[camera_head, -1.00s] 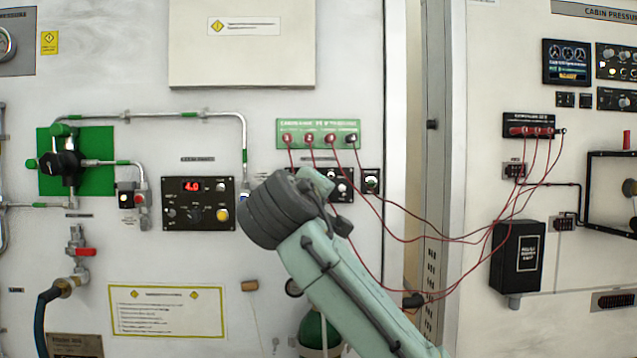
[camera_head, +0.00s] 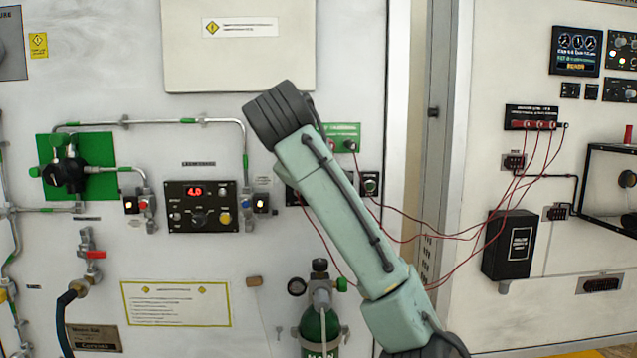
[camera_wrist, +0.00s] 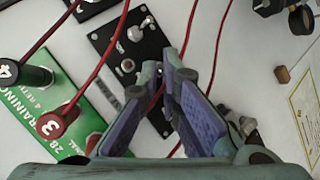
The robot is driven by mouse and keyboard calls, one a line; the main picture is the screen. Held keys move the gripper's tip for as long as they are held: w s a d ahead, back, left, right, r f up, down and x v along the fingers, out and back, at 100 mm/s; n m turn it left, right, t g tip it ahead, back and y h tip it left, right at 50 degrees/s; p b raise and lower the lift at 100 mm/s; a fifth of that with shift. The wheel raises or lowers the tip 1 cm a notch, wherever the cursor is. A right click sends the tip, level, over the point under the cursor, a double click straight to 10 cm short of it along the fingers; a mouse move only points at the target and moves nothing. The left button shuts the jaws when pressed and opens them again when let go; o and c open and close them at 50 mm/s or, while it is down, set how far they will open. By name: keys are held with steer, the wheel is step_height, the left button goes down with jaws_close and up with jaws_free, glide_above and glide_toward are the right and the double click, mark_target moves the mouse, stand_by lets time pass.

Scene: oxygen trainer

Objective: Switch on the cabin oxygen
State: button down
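I cannot read any label that marks the cabin oxygen switch. A black control panel (camera_head: 200,220) with a red display, a knob and a yellow button is on the wall left of my arm. A green training panel (camera_head: 345,131) is partly hidden behind my wrist; its red and black plugs show at the left in the wrist view (camera_wrist: 95,110). A black switch panel (camera_wrist: 119,53) with a metal toggle (camera_wrist: 135,33) lies beyond my fingers. My gripper (camera_wrist: 178,70) has its fingertips close together, apparently shut, with nothing seen held. The head view hides its fingers.
Red wires (camera_head: 400,238) run from the green panel to the right wall and cross near my fingers. A green gas cylinder (camera_head: 320,328) stands below my arm. A valve (camera_head: 65,172) and pipes are at the left. A black box (camera_head: 508,244) hangs at the right.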

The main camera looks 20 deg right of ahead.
steer(key=shift+f, duration=0.1)
stand_by(0.3)
steer(key=c, duration=1.8)
jaws_free()
steer(key=v, duration=1.2)
